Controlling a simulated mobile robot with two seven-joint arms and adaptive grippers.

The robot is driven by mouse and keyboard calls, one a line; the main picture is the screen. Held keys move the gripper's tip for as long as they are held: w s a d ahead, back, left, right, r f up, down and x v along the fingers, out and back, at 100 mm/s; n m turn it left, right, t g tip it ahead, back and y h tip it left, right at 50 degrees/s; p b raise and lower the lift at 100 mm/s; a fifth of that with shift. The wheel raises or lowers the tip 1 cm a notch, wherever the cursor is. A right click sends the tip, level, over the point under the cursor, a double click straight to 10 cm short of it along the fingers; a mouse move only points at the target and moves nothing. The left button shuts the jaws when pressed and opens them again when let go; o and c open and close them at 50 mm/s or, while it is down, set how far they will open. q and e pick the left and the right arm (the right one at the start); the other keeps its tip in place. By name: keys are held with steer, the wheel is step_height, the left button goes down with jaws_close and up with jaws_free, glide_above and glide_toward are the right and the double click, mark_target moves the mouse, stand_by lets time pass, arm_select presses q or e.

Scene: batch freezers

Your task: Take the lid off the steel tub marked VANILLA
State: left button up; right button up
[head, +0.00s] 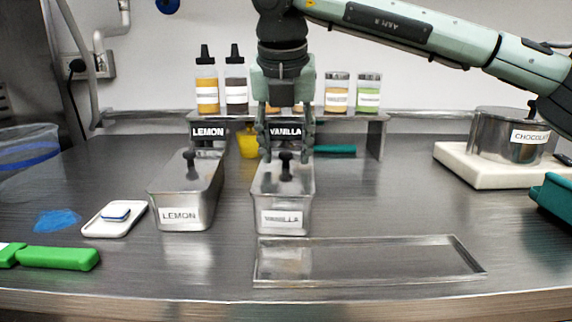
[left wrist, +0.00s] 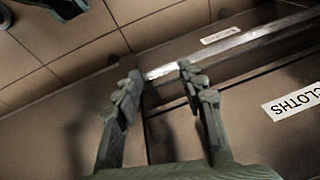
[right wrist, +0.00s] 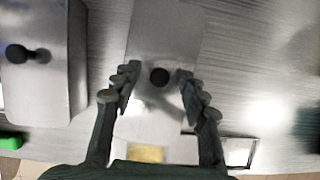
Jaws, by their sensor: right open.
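The steel tub marked VANILLA (head: 282,220) stands on the steel counter with its lid on. The lid's black knob (head: 286,172) points up; it also shows in the right wrist view (right wrist: 160,77), between the fingertips as seen from above. My right gripper (head: 287,155) is open and points down over the lid, a finger to each side of the knob. I cannot tell whether the fingers touch it. My left gripper (left wrist: 161,74) is open and empty, away from the tub, in front of drawer fronts.
The lidded LEMON tub (head: 180,214) stands close left of the VANILLA tub. A shelf with bottles and jars (head: 337,92) stands behind. The CHOCOLATE pot (head: 500,138) is on a white board (head: 480,172) at right.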

jaws_close()
steer(key=shift+r, duration=0.1)
stand_by(0.3)
